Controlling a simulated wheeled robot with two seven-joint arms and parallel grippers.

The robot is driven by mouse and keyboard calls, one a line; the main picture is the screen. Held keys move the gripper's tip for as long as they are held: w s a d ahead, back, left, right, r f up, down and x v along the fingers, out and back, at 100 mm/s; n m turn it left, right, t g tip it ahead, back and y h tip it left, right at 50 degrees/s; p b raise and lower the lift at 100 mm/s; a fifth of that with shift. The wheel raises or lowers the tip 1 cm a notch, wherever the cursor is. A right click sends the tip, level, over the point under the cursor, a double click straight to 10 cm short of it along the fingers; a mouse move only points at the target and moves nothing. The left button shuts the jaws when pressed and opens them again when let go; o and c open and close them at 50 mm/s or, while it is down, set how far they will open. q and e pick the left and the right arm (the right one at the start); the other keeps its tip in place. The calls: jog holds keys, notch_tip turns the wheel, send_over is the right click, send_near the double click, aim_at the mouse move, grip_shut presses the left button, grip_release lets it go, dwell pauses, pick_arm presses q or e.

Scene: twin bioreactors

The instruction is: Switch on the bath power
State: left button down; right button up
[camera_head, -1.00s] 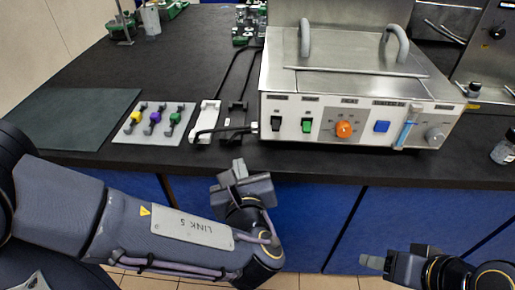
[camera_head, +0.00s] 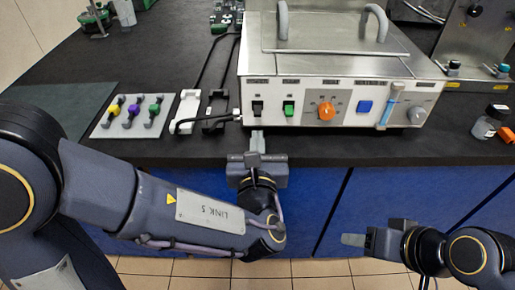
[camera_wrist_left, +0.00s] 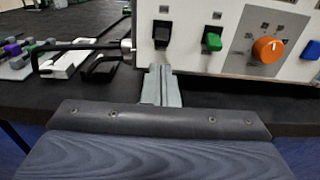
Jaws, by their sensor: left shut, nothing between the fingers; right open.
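The bath (camera_head: 330,65) is a silver box with two grey lid handles on the dark bench. Its front panel carries a black rocker switch (camera_head: 258,108), a green rocker switch (camera_head: 289,108), an orange knob (camera_head: 326,110) and a blue button (camera_head: 365,106). The labels above them are too small to read. My left gripper (camera_head: 257,142) is shut and empty, pointing at the panel just below the black switch. In the left wrist view its fingertips (camera_wrist_left: 160,75) sit a little below the black switch (camera_wrist_left: 162,34), apart from it. My right gripper (camera_head: 365,241) is open and empty, low in front of the bench.
A white plate (camera_head: 131,127) with yellow, purple and green pieces lies left of the bath. White and black holders (camera_head: 187,112) with a cable lie between them. A small bottle (camera_head: 489,122) stands at the right. Bare bench edge runs along the front.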

aim_at(257, 114)
pick_arm(q)
jog(key=w, duration=0.5)
dwell(0.3)
jog(key=shift+r+p, duration=0.15)
jog(key=shift+p, duration=0.3)
jog(key=shift+s+r+g+p, duration=0.3)
jog(key=shift+g+p, duration=0.6)
jog(key=shift+p, duration=0.75)
notch_tip(257, 114, up, 2)
jog(key=g+p, duration=0.1)
jog(key=p, duration=0.2)
jog(key=g+p, duration=0.1)
jog(key=p, duration=0.2)
jog(key=g+p, duration=0.2)
jog(key=p, duration=0.1)
jog(key=shift+r, duration=0.25)
jog(key=shift+s+f+b, duration=0.1)
jog(key=shift+f+b, duration=0.25)
jog(key=shift+f, duration=0.2)
jog(key=shift+r, duration=0.1)
